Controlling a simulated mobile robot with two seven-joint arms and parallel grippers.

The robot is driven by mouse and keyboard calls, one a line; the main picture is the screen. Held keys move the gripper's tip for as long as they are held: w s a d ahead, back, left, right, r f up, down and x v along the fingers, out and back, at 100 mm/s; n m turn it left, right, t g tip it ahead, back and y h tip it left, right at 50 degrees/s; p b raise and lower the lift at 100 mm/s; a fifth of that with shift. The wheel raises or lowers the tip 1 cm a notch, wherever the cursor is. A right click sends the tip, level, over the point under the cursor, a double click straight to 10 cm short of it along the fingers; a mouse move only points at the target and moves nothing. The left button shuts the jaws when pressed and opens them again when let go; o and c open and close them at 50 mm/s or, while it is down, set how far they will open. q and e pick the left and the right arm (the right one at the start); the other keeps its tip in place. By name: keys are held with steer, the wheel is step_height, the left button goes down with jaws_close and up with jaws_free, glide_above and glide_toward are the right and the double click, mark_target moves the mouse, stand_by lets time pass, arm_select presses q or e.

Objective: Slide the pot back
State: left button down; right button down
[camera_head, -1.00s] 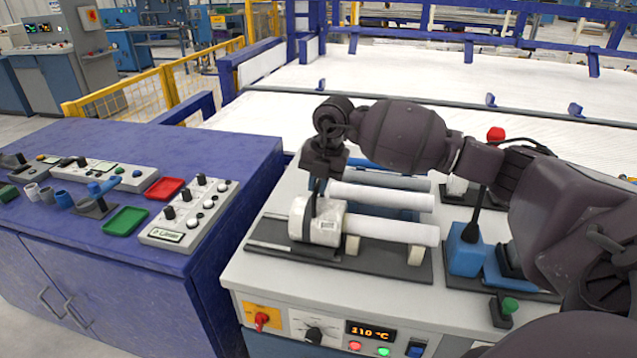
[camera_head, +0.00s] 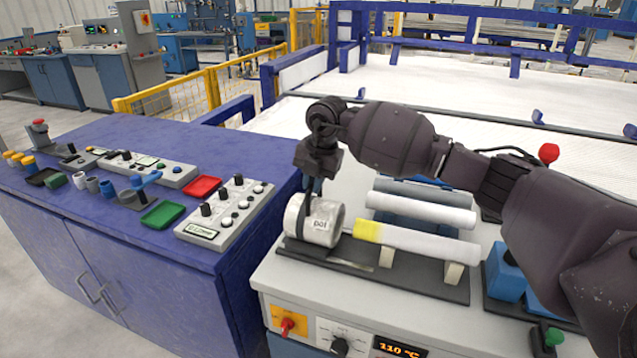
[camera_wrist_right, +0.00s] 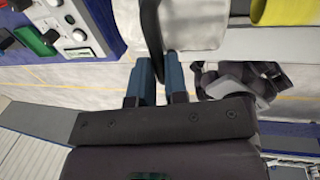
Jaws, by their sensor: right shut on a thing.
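In the right wrist view the handle (camera_wrist_right: 152,32) stands between the blue fingers (camera_wrist_right: 158,82), and the pot (camera_wrist_right: 195,24) is just beyond. The front pipe is white with a yellow left end, which also shows in the wrist view (camera_wrist_right: 285,12). A small gap shows between pot and pipe. My left gripper is not in view.
A second white pipe (camera_head: 420,209) lies behind on the same worktop. A dark base plate (camera_head: 420,286) runs under the pot and front pipe. A blue cabinet (camera_head: 130,235) with trays and a switch box stands at the left, across a gap.

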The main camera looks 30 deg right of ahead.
steer(key=shift+w+a+r, duration=0.1)
steer(key=shift+a+r, duration=0.05)
steer(key=c, duration=1.1)
jaws_free()
steer(key=shift+w+a, duration=0.15)
steer(key=shift+c, duration=0.2)
step_height(320, 180, up, 10)
steer(key=s+d+p, duration=0.1)
steer(key=shift+s+d+r, duration=0.25)
steer(key=shift+s+d, duration=0.05)
steer(key=shift+s, duration=0.1)
